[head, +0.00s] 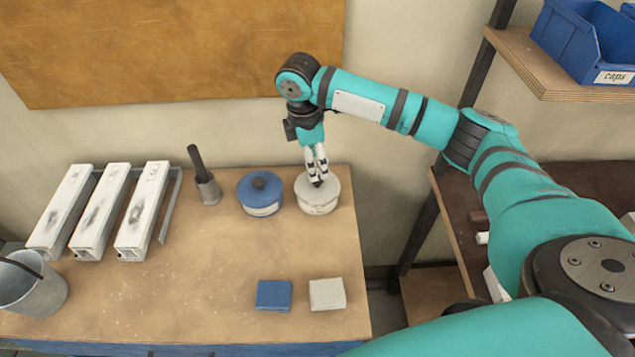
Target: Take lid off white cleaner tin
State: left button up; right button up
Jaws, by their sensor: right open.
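The white cleaner tin (318,206) stands upright on the bench at the back right, with its white lid (330,187) on. My right gripper (318,183) points down over the middle of this lid, with its fingertips at the lid's top. I cannot tell whether the fingers touch the lid. My left gripper is not in view.
A blue tin (260,197) with a dark knob stands just left of the white one. A brush in a grey holder (208,190), white profiles (100,210) and a metal bucket (30,285) are further left. Blue (274,296) and white (327,294) blocks lie in front. The bench middle (190,275) is clear.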

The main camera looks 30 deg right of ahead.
aim_at(317, 183)
jog(key=f, duration=0.2)
jog(key=f+p, duration=0.1)
jog(key=f, duration=0.1)
jog(key=shift+s+d+f+p, duration=0.1)
jog(key=shift+s+d+p, duration=0.1)
jog(key=shift+p, duration=0.1)
jog(key=shift+f, duration=0.55)
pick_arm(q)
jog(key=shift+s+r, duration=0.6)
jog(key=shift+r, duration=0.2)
pick_arm(e)
grip_shut()
